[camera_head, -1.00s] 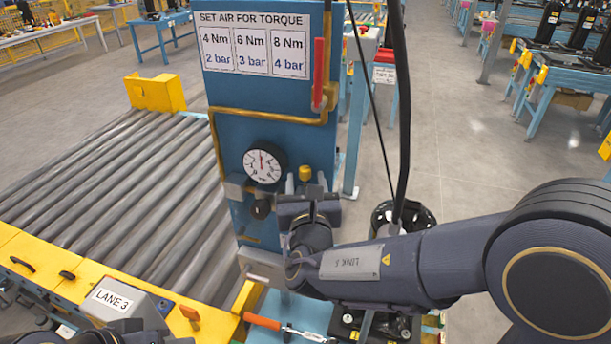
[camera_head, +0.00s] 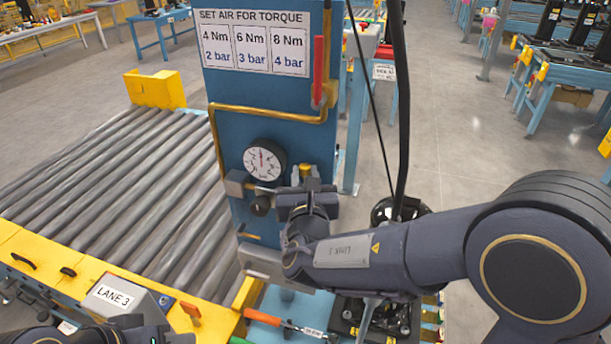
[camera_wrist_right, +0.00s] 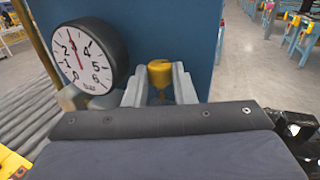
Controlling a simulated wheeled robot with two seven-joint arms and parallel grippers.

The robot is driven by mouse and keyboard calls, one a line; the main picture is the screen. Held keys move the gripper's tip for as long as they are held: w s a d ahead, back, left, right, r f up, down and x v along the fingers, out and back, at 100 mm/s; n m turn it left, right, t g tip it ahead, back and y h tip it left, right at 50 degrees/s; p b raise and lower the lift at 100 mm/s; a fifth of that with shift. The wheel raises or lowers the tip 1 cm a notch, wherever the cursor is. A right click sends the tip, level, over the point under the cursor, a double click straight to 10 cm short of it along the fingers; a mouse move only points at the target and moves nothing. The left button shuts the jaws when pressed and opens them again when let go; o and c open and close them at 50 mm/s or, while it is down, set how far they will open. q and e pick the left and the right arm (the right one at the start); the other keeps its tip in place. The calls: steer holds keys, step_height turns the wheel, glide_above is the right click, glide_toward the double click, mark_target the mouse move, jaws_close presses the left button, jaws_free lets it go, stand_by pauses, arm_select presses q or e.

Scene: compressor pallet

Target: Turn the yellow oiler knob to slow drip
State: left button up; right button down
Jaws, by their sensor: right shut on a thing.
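The yellow oiler knob (camera_head: 306,171) is on the blue panel (camera_head: 235,130), right of the round gauge. My right gripper (camera_head: 305,184) is at the knob, its fingers on either side of it. In the right wrist view, the yellow knob (camera_wrist_right: 160,72) sits between the two grey fingers (camera_wrist_right: 159,84), which are shut on it. The knob's lower part is partly hidden by the gripper. My left gripper does not show; only dark parts of my body show at the bottom left.
The gauge (camera_head: 264,160) is just left of my right gripper, its needle near upright. A red-handled lever (camera_head: 319,75) is higher on the panel. A roller conveyor (camera_head: 120,185) lies left. A black hose (camera_head: 402,110) hangs right.

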steer(key=shift+a+h, duration=0.1)
steer(key=shift+h, duration=0.2)
steer(key=c, duration=2.2)
jaws_free()
steer(key=m+h, duration=0.1)
steer(key=h, duration=0.1)
steer(key=m+h, duration=0.1)
steer(key=shift+a+m+h, duration=0.3)
steer(key=shift+m+h, duration=0.1)
steer(key=shift+w+a+m+g+h+p, duration=0.15)
steer(key=shift+m+g+h+p, duration=0.65)
steer(key=shift+m+h, duration=0.9)
steer(key=shift+h, duration=0.5)
steer(key=c, duration=1.2)
jaws_free()
steer(key=shift+n+y, duration=0.3)
